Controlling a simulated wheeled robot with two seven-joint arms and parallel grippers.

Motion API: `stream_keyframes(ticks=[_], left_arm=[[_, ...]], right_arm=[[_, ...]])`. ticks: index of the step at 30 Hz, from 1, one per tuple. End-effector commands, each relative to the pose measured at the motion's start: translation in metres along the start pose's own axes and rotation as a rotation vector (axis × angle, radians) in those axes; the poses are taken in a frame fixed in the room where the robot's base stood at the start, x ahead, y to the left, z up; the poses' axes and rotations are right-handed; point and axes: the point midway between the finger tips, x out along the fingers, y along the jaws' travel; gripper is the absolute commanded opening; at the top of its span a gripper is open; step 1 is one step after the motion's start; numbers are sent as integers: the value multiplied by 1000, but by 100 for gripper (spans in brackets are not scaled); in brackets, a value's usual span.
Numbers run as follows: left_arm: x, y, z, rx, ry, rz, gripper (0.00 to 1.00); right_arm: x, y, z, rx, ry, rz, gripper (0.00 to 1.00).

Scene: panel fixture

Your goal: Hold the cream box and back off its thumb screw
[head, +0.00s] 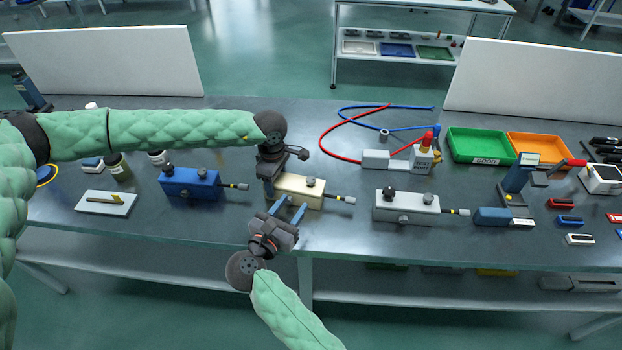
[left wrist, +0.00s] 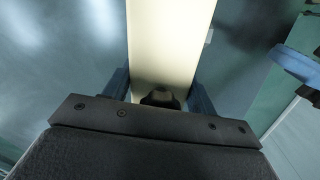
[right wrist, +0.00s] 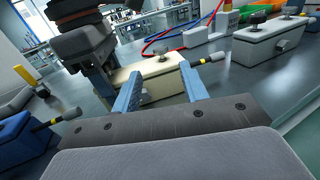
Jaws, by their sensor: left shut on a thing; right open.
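The cream box (head: 290,186) lies on the dark bench, with a striped-tip rod out of its right end. My left gripper (head: 268,182) comes from above and is shut on the box's left end. In the left wrist view, the cream box (left wrist: 170,45) runs between the jaws, with a dark knob (left wrist: 160,98) close to the palm. A grey knob (head: 311,182) stands on top of the box, towards the right. My right gripper (head: 289,208) is open in front of the box. In the right wrist view, its fingers point at the box's front (right wrist: 160,88); I see no front screw clearly.
A blue box (head: 190,184) stands left and a grey box (head: 406,207) right, both with knobs. Behind are a red and blue cable loop (head: 345,152), a green tray (head: 480,146) and an orange tray (head: 540,148). A white plate (head: 105,204) lies at left.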

Motion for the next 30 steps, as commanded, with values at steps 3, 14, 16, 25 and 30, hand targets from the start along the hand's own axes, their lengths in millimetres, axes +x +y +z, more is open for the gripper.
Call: stream_keyframes(ticks=[3,14,16,25,30], left_arm=[[-1,0,0,0,0,1,20],[-1,0,0,0,0,1,20],[-1,0,0,0,0,1,20],[-1,0,0,0,0,1,20],[-1,0,0,0,0,1,20]], right_arm=[[18,0,2,-1,-5,-1,44],[77,0,2,-1,-6,-1,44],[86,-1,2,-3,-6,-2,44],[108,0,2,-2,-4,-1,44],[110,0,1,-2,-3,-1,44]])
